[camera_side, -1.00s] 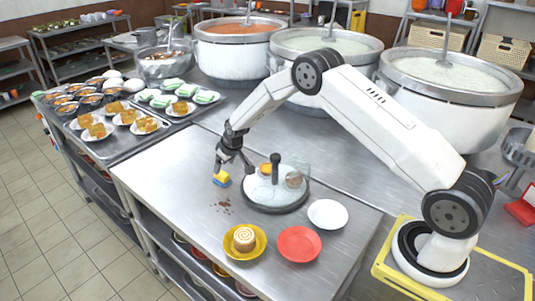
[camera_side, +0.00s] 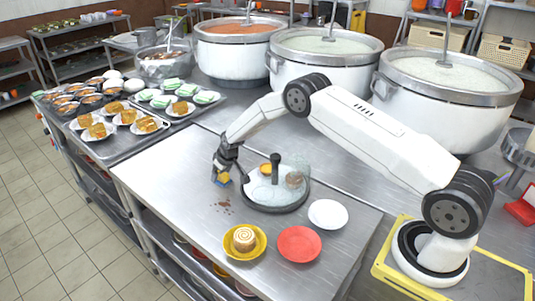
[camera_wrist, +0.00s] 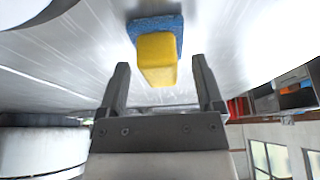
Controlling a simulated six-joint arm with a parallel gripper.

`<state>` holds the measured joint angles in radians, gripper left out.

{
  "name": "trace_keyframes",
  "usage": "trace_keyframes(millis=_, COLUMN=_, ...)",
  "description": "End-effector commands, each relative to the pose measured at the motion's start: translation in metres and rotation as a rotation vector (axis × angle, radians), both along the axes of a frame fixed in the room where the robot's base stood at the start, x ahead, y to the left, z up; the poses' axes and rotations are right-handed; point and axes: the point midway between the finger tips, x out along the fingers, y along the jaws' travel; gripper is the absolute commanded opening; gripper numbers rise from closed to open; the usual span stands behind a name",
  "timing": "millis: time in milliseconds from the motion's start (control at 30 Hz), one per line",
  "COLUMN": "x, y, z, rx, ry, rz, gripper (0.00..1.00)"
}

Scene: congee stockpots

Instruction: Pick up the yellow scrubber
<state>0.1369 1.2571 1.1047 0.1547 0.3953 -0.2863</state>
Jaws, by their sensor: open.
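The yellow scrubber (camera_side: 222,178) has a yellow body and a blue pad. In the wrist view the scrubber (camera_wrist: 157,55) shows just beyond my gripper (camera_wrist: 162,88), whose two fingers are apart. The scrubber lies roughly in line with the gap between them. The exact distance from the fingertips to it is hard to tell.
A yellow plate with a roll (camera_side: 245,255), a red plate (camera_side: 299,244) and a white plate (camera_side: 328,213) are nearer the front. Large pots stand behind.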

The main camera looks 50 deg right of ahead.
Motion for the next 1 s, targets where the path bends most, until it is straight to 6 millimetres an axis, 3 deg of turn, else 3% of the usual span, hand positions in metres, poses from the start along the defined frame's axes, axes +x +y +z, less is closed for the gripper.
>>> trace_keyframes(millis=600, x=0.0014, y=0.0002, z=-0.0035, rx=0.0, ry=0.0, rz=0.0, gripper=0.85)
trace_keyframes(millis=633, x=0.0014, y=0.0002, z=-0.0035, rx=0.0, ry=0.0, rz=0.0, gripper=0.82)
trace_keyframes(millis=900, x=0.0014, y=0.0002, z=-0.0035, rx=0.0, ry=0.0, rz=0.0, gripper=0.0)
trace_keyframes(millis=1000, x=0.0016, y=0.0001, z=-0.0033, rx=0.0, ry=-0.001, rz=0.0, gripper=0.0)
